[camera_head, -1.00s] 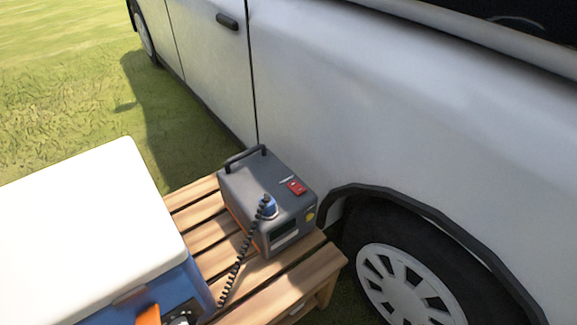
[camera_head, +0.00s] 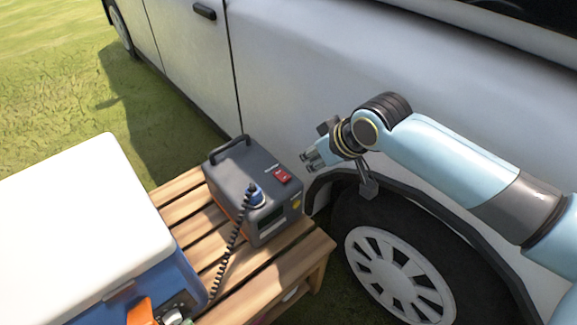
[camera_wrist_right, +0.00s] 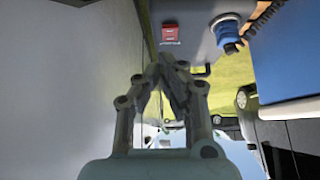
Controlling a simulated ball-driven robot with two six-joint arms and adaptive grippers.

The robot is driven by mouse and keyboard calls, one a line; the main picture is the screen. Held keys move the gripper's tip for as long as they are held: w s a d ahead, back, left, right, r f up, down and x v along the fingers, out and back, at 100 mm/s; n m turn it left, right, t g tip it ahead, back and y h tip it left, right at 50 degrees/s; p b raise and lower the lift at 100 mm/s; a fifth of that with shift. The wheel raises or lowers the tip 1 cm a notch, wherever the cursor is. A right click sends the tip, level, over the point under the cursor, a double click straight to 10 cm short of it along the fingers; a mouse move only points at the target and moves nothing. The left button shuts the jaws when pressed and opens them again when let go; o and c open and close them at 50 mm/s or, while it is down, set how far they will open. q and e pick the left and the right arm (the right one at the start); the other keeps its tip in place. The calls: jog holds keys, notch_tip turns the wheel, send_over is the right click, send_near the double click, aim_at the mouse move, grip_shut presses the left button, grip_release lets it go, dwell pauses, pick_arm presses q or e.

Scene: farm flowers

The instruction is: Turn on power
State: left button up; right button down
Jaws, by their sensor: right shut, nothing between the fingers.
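A dark grey power box (camera_head: 235,180) with a carry handle stands on a slatted wooden table. A red switch (camera_head: 282,176) sits on its top, near the right edge; the switch also shows in the right wrist view (camera_wrist_right: 170,33). A blue plug (camera_head: 256,197) with a coiled black cord is on the box's top. My right gripper (camera_head: 308,160) is to the right of the box, apart from the switch and pointing left toward it. In the right wrist view its fingertips (camera_wrist_right: 165,62) are together and empty, with the switch just beyond them. My left gripper is not in view.
A white-lidded blue cooler (camera_head: 85,220) stands left of the box on the wooden table (camera_head: 285,270). A white vehicle (camera_head: 320,70) with a dark wheel (camera_head: 400,275) is close behind and to the right. Grass (camera_head: 50,75) lies at the upper left.

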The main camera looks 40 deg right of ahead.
jog(key=shift+t, duration=0.3)
jog(key=r, duration=0.2)
jog(key=w+a+r, duration=0.1)
jog(key=r, duration=0.1)
jog(key=shift+w, duration=0.1)
jog(key=b, duration=0.4)
send_over(281, 171)
jog(key=s, duration=0.3)
jog(key=f, duration=0.8)
jog(key=shift+w+f, duration=0.15)
jog(key=shift+w, duration=0.05)
notch_tip(281, 171, down, 2)
jog(key=shift+s+f+b, duration=0.15)
jog(key=shift+f+b, duration=0.1)
jog(key=shift+b, duration=0.2)
jog(key=shift+f, duration=0.55)
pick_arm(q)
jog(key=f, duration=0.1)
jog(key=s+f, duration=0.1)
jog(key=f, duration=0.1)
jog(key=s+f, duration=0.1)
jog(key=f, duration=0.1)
pick_arm(e)
jog(key=shift+d, duration=0.1)
jog(key=shift+s, duration=0.1)
